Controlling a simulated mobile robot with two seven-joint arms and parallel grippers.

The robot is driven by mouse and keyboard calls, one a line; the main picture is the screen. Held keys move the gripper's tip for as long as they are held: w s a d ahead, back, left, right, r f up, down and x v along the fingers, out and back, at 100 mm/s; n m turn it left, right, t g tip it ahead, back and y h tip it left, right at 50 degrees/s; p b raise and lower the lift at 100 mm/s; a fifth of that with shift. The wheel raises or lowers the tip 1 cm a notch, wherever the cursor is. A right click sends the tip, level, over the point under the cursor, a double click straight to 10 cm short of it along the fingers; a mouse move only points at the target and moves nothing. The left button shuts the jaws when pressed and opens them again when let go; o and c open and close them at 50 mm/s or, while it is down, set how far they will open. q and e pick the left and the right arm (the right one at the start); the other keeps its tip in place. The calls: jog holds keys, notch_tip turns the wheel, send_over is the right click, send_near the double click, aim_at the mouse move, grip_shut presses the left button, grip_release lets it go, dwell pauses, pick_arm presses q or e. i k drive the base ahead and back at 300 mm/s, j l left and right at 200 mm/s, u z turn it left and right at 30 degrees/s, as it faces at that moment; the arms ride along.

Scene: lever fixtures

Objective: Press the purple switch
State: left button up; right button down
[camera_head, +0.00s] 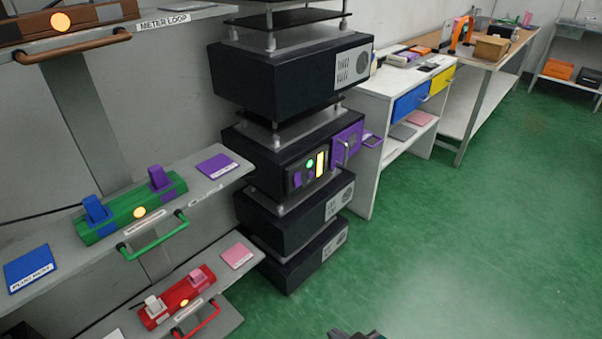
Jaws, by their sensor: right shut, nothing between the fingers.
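A purple switch (160,178) stands upright on the right part of a green lever fixture (128,213) on the middle shelf at the left. A blue switch (95,209) stands on the same fixture, left of a glowing orange light. A purple plate (217,166) lies on the shelf right of the fixture. My right gripper (357,335) shows only as dark tips at the bottom edge. It is shut and empty, well apart from the purple switch.
A red fixture (178,297) sits on the lower shelf, and a brown fixture (66,22) on the upper one. Handles stick out in front of the fixtures. A stack of black boxes (290,75) has an open purple door (348,143). The green floor at right is clear.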

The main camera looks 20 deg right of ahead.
aim_at(296, 177)
jog(key=i+l+u, duration=0.15)
jog(key=i+l, duration=0.35)
jog(key=i+j, duration=0.25)
jog(key=i, duration=0.2)
